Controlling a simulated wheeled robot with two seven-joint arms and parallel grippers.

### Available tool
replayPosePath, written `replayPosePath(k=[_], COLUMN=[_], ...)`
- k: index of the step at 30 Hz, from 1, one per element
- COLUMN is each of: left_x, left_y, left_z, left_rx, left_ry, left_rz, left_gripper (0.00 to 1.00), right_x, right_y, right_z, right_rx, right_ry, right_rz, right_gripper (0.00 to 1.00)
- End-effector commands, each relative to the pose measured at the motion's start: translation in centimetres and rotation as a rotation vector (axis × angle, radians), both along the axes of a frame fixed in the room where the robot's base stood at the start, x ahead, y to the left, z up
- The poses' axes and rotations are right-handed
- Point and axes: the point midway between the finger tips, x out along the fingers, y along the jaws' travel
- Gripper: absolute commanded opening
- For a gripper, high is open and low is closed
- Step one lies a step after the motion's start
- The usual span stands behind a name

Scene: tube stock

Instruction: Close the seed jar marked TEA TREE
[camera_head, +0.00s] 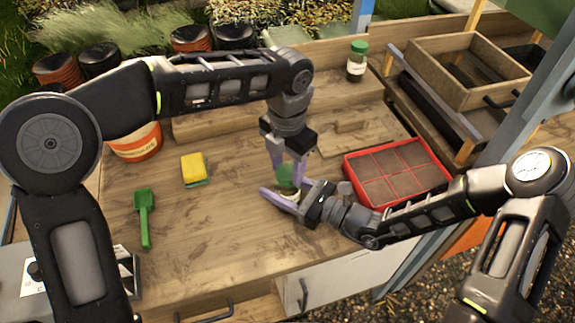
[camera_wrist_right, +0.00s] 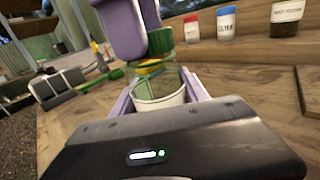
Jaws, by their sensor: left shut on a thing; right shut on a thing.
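The seed jar (camera_wrist_right: 160,95) is clear with a pale label band, and its print is not readable. It stands at the middle front of the bench, and its side also shows in the head view (camera_head: 287,194). My right gripper (camera_head: 284,196) is shut around it from the right. A green lid (camera_head: 287,174) is directly over the jar; it also shows in the wrist view (camera_wrist_right: 160,41). My left gripper (camera_head: 289,162) points down from above and is shut on the lid. I cannot tell whether the lid is seated on the jar.
A red tray (camera_head: 347,180) of soil cells lies right of the jar. A yellow sponge (camera_head: 194,168), green scoop (camera_head: 145,215) and orange pot (camera_head: 137,146) are left. A green-lidded jar (camera_head: 357,62) stands on the back shelf. Red-lidded (camera_wrist_right: 192,30) and blue-lidded (camera_wrist_right: 226,27) jars show behind.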

Motion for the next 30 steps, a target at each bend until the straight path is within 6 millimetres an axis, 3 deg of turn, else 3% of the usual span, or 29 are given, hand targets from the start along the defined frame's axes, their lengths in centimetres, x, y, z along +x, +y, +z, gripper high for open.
replayPosePath(k=[5, 6, 13, 23, 30], left_x=[0.0, 0.0, 0.0, 0.0, 0.1], left_y=[0.0, 0.0, 0.0, 0.0, 0.0], left_z=[0.0, 0.0, 0.0, 0.4, 3.1], left_rx=[-0.001, -0.001, -0.001, -0.001, -0.002], left_ry=[-0.001, -0.001, -0.001, -0.001, -0.001], left_rz=[0.003, 0.003, 0.005, 0.006, 0.007], left_gripper=[0.08, 0.47, 0.66, 0.67, 0.67], right_x=[0.0, 0.0, 0.0, 0.0, 0.0], right_y=[0.0, 0.0, 0.0, 0.0, 0.0], right_z=[0.0, 0.0, 0.0, 0.0, 0.0], right_rx=[-0.001, -0.001, -0.001, 0.000, -0.001], right_ry=[0.001, 0.001, 0.001, 0.001, 0.001], right_rz=[0.000, 0.000, 0.000, 0.000, 0.000], right_gripper=[0.00, 0.00, 0.00, 0.00, 0.00])
